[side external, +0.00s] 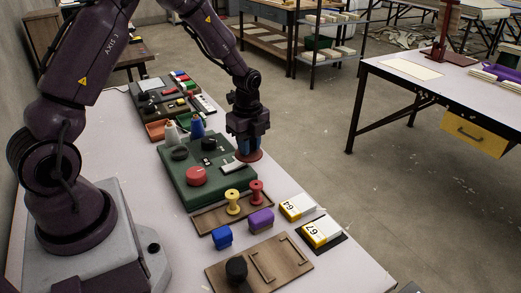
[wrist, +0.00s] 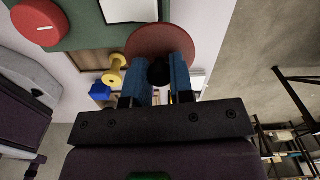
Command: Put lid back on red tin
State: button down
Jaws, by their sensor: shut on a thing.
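My gripper (side external: 243,149) points down at the right side of the green board. In the wrist view its blue fingers (wrist: 159,72) are shut on the black knob of a flat red round lid (wrist: 158,38). The lid also shows below the fingers in the side view (side external: 252,156). I cannot tell whether it touches anything beneath. A short red round piece with a white mark (side external: 196,177), possibly the red tin, sits on the green board; it also shows at the wrist view's upper left (wrist: 38,24).
The green board (side external: 186,196) also holds black round pieces and a white block (side external: 233,164). Yellow (side external: 232,203) and red spools (side external: 256,192) stand in front, with blue (side external: 222,237) and purple blocks (side external: 261,220) nearer. The table's right edge is close to my gripper.

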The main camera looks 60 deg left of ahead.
jog(key=s+d+r, duration=0.2)
jog(key=s+r, duration=0.1)
jog(key=s, duration=0.4)
jog(key=w+a+r+n, duration=0.2)
jog(key=w+a+n, duration=1.1)
jog(key=a, duration=0.1)
jog(key=shift+w+f, duration=0.2)
jog(key=shift+f, duration=2.9)
jog(key=shift+f, duration=0.2)
jog(key=shift+c, duration=2.2)
grip_release()
